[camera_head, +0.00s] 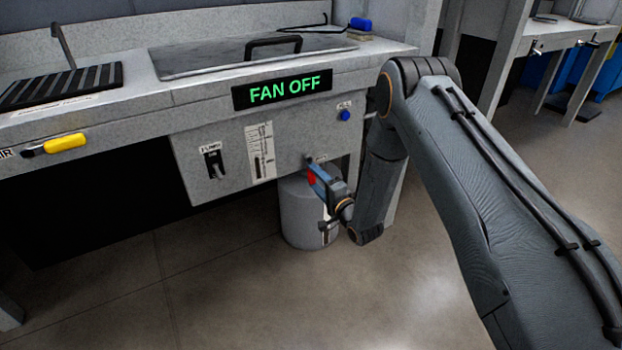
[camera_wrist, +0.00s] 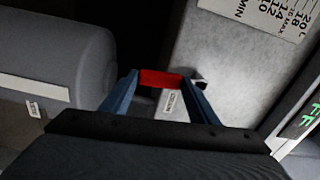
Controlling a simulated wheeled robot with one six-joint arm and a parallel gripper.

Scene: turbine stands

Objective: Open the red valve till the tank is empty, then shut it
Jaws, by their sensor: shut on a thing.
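The red valve handle (camera_head: 311,178) sits low on the front panel of the grey bench, at the panel's right end. It also shows as a red bar in the wrist view (camera_wrist: 161,78). My gripper (camera_head: 316,176) is shut on it, with one blue finger on each side of the red bar in the wrist view (camera_wrist: 160,82). A white gauge strip (camera_head: 260,152) with marks is on the panel, left of the valve. Its scale (camera_wrist: 262,12) shows in part in the wrist view; the liquid level cannot be read. The valve's body is mostly hidden by my gripper.
A grey drum (camera_head: 296,215) stands on the floor below the valve. A lit sign (camera_head: 282,89) reads FAN OFF. A black switch (camera_head: 213,162), a blue knob (camera_head: 345,115) and a yellow handle (camera_head: 65,143) are on the bench front. The floor in front is clear.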

